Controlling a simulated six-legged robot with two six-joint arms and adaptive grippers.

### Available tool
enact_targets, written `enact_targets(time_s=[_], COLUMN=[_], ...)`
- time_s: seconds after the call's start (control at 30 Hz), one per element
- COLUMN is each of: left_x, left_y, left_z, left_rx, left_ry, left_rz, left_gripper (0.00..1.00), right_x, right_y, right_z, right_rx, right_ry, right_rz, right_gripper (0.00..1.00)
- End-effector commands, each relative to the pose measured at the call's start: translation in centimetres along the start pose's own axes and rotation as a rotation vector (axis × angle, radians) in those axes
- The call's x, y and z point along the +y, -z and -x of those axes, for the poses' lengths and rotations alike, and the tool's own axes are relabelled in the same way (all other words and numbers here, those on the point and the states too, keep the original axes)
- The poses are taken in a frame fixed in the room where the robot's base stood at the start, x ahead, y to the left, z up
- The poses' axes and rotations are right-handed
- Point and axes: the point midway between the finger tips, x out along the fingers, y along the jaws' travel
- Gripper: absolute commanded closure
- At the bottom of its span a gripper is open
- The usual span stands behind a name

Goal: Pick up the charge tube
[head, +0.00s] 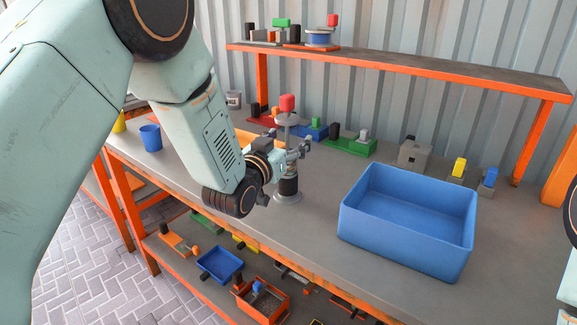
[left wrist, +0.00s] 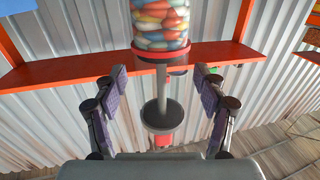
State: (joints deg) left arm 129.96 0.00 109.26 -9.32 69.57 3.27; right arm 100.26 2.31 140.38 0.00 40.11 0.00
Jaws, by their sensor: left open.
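In the head view a slim upright piece, apparently the charge tube, has a red top (head: 287,103), a grey disc below it and a round grey base (head: 287,197) on the bench. My left gripper (head: 298,150) is at its middle and hides part of it. In the left wrist view, a clear tube full of coloured capsules (left wrist: 160,25) joins a thin grey rod and a dark-rimmed disc (left wrist: 162,115). The left gripper's open fingers (left wrist: 160,76) stand either side of the rod, with gaps visible on both sides. My right gripper is out of view.
A large blue bin (head: 408,222) stands right of the tube on the grey bench. Behind are green (head: 350,145) and blue fixtures and a grey block (head: 413,155). A blue cup (head: 151,138) is at left. An orange-legged shelf (head: 400,65) runs along the back.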

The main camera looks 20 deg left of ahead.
Motion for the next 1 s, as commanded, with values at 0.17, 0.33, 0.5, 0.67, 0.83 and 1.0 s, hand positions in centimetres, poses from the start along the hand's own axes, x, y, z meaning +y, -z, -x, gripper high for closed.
enact_targets(time_s=[0.17,0.33,0.5,0.67,0.83,1.0], left_x=[0.13,0.18,0.16,0.14,0.13,0.14], left_y=[-0.03,-0.02,-0.02,-0.03,-0.08,-0.1], left_z=[-0.13,-0.13,-0.12,-0.11,-0.09,-0.08], left_rx=[-0.001,-0.001,-0.001,-0.001,-0.002,-0.002], left_ry=[0.0,0.0,0.0,0.0,0.001,0.0], left_rz=[0.0,0.0,0.0,0.0,0.0,0.001], left_gripper=[0.29,0.4,0.54,0.68,0.82,0.97], right_x=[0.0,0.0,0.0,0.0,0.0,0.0], right_y=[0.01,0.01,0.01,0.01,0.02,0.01], right_z=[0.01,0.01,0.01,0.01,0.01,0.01], right_rx=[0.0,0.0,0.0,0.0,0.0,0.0], right_ry=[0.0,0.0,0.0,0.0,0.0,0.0], right_rz=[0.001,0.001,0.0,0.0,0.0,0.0], right_gripper=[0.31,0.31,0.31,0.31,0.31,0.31])
